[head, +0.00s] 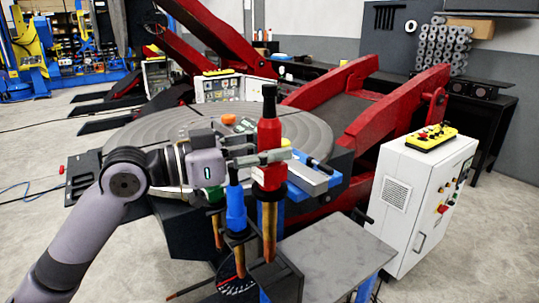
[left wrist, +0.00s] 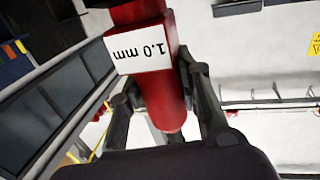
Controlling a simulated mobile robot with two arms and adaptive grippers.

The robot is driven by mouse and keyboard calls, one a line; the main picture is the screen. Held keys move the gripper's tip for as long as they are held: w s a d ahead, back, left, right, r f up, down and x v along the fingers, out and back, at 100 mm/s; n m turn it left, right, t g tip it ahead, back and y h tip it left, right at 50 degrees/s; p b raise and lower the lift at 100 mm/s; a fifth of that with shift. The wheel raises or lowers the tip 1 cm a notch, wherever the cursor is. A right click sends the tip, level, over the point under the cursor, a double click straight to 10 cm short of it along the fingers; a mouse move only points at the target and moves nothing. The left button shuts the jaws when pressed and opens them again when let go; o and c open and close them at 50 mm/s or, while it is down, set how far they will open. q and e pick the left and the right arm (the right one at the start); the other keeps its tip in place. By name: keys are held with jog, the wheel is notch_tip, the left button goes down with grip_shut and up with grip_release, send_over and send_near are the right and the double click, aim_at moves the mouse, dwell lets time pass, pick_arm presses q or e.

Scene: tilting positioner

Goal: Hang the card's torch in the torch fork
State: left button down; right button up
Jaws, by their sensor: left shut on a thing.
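My left gripper (head: 258,156) is shut on a red torch (head: 269,138) with a black top end. The torch is upright, with a copper-coloured neck below it. In the left wrist view the red torch (left wrist: 158,85) lies between the two fingers and bears a white label reading "1.0 mm". A blue torch (head: 236,208) stands upright just left of and below the red one, also with a copper-coloured neck. The torch fork is not clearly made out among these parts. I cannot tell whether the red torch touches a support. The card is not recognisable. My right gripper is not in view.
The round grey positioner table (head: 160,130) lies behind the gripper. A grey metal tabletop (head: 325,258) is at the front right. A white control cabinet (head: 425,200) with a yellow pendant (head: 432,137) stands at the right. Red positioner arms (head: 400,110) rise behind.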

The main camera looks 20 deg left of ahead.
aim_at(265, 224)
pick_arm(q)
jog(key=shift+r, duration=0.15)
jog(key=shift+f+b, duration=6.2)
jog(key=shift+f, duration=1.35)
jog(key=shift+s+b+v, duration=0.2)
jog(key=shift+b+v, duration=0.8)
jog(key=shift+v, duration=0.4)
jog(key=s+a+b, duration=0.1)
jog(key=s+b, duration=0.1)
jog(key=b, duration=0.1)
jog(key=shift+s+a+f, duration=0.15)
jog(key=shift+s+a, duration=0.2)
jog(key=b+v, duration=0.3)
jog(key=s+b+v, duration=0.1)
jog(key=shift+s, duration=0.2)
jog(key=shift+r, duration=0.25)
